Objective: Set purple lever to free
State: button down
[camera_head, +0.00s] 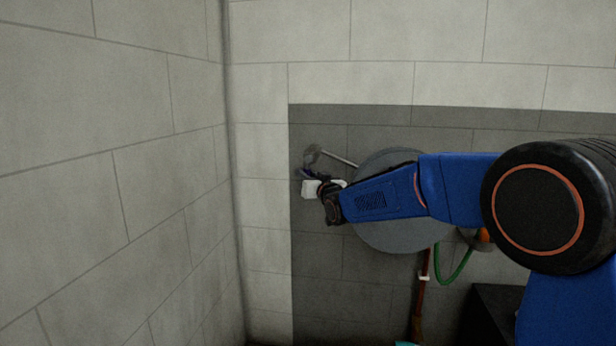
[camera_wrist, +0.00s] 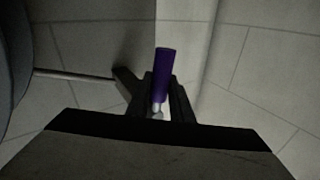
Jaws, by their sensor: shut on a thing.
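The purple lever (camera_wrist: 164,68) shows in the wrist view as a purple handle on a pale metal stem, standing between the two dark fingers of my gripper (camera_wrist: 160,95). My gripper is shut on it. In the head view the lever is a small dark purple bit (camera_head: 306,173) just above and left of my gripper (camera_head: 318,186), near the wall.
A large grey disc (camera_head: 400,235) stands on the dark wall panel behind my arm. Below it hang a green hose (camera_head: 455,267) and a brown broom-like handle (camera_head: 421,290). A dark box (camera_head: 490,310) is at lower right. A block wall (camera_head: 110,190) closes the left side.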

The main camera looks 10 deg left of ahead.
jog(key=a+r+m+t+h, duration=0.2)
jog(key=m+t+h, duration=0.2)
jog(key=m, duration=0.6)
jog(key=a+r+m+t+h, duration=0.2)
jog(key=m+t+h, duration=0.2)
jog(key=m, duration=0.7)
jog(key=shift+a+r+t+h, duration=0.3)
jog(key=shift+t+h, duration=0.1)
jog(key=shift+t, duration=0.2)
jog(key=shift+d+r+m+h, duration=0.1)
jog(key=shift+m+h, duration=0.2)
jog(key=shift+m, duration=0.2)
jog(key=c, duration=1.6)
grip_release()
jog(key=shift+o, duration=0.2)
jog(key=v, duration=1.7)
jog(key=shift+s, duration=0.15)
